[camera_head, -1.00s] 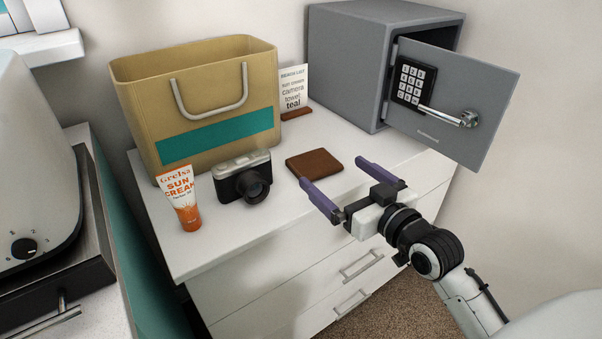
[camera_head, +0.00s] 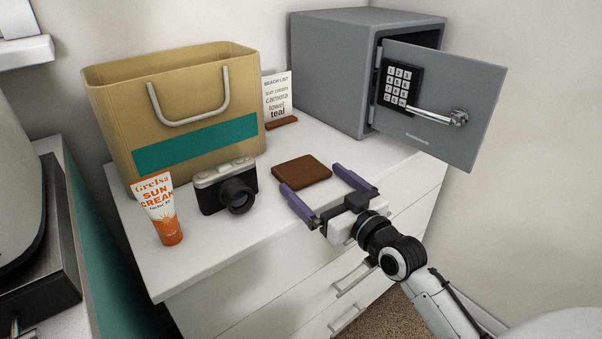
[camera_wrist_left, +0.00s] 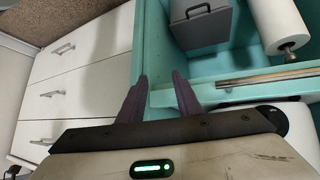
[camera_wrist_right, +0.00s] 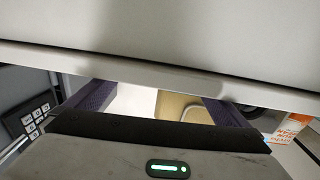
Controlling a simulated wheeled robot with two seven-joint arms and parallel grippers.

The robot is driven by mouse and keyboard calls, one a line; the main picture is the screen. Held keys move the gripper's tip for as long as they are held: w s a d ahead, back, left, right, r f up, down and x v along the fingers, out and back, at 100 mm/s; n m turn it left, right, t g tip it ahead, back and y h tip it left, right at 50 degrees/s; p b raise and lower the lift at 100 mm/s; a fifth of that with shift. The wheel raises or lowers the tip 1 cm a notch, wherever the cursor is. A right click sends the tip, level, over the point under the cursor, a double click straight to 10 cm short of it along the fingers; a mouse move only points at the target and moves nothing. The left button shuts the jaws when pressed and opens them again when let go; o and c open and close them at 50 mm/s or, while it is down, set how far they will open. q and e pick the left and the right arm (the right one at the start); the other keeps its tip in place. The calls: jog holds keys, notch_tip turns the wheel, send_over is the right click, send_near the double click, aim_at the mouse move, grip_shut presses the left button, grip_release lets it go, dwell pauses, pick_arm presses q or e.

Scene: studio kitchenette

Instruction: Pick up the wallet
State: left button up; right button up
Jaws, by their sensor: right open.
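The brown wallet (camera_head: 302,171) lies flat on the white dresser top, right of the camera, in the head view. My right gripper (camera_head: 311,178) is open and empty, its two purple fingers pointing at the wallet's near side. Its fingertips overlap the wallet's near corners in the picture; I cannot tell their height or whether they touch it. In the right wrist view the right gripper (camera_wrist_right: 158,98) is wide apart, and I cannot make out the wallet. My left gripper (camera_wrist_left: 159,76) shows only in its own wrist view, with a gap between its fingers and nothing held.
The camera (camera_head: 227,186), sun cream tube (camera_head: 160,208) and tan bag (camera_head: 185,90) stand left of the wallet. A list card (camera_head: 277,97) is behind it. A grey safe (camera_head: 340,75) with an open door (camera_head: 440,110) is at the right. A teal drawer or tray (camera_wrist_left: 245,65) is near my left gripper.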

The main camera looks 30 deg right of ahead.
aim_at(308, 175)
jog(key=w, duration=0.3)
jog(key=shift+w, duration=0.35)
jog(key=c, duration=1)
